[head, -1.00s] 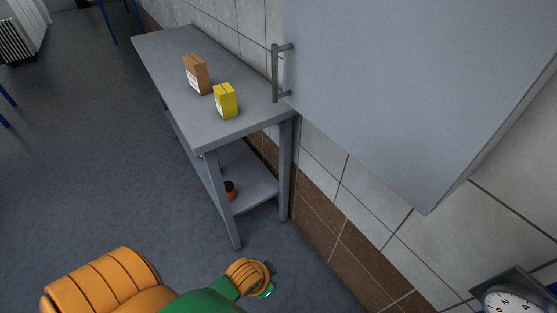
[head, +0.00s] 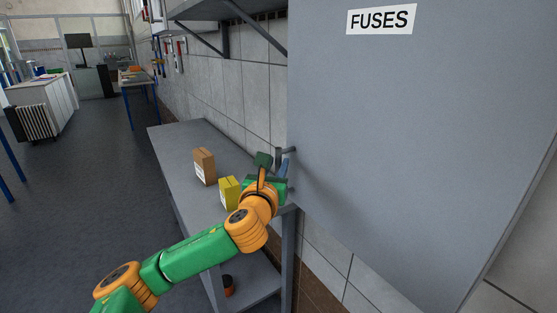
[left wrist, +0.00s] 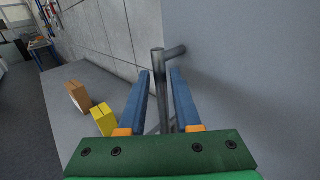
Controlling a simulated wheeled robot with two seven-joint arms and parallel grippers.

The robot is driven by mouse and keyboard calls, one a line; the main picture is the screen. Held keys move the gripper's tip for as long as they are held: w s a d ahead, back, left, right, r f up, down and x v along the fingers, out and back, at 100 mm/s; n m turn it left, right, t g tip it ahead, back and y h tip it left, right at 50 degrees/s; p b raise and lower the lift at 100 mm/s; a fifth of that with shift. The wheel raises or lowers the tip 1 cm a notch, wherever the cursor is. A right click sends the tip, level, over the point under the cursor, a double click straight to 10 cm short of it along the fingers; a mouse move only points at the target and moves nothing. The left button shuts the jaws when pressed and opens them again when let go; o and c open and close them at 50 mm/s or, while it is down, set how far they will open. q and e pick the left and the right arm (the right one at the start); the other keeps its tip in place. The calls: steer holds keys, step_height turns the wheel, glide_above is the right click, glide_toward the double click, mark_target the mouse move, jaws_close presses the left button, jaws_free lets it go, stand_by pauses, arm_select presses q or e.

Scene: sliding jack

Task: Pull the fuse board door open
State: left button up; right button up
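The grey fuse board door (head: 400,130), with a FUSES label, fills the right of the head view. No gap shows at its left edge. Its vertical bar handle (head: 279,154) stands off near that edge, partly hidden by my left gripper (head: 274,170). In the left wrist view, my left gripper (left wrist: 161,88) is open, with one blue finger on each side of the handle (left wrist: 158,65). Gaps show between the bar and both fingers. The door surface (left wrist: 255,70) lies to the right there. My right gripper is in neither view.
A grey bench (head: 180,145) stands below and left of the door, holding a brown box (head: 204,166) and a yellow box (head: 228,193) close to my left arm. A wall shelf (head: 215,10) is above. Open floor (head: 90,190) lies left.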

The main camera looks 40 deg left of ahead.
arm_select(q)
steer(key=shift+x, duration=0.95)
jaws_close()
stand_by(0.7)
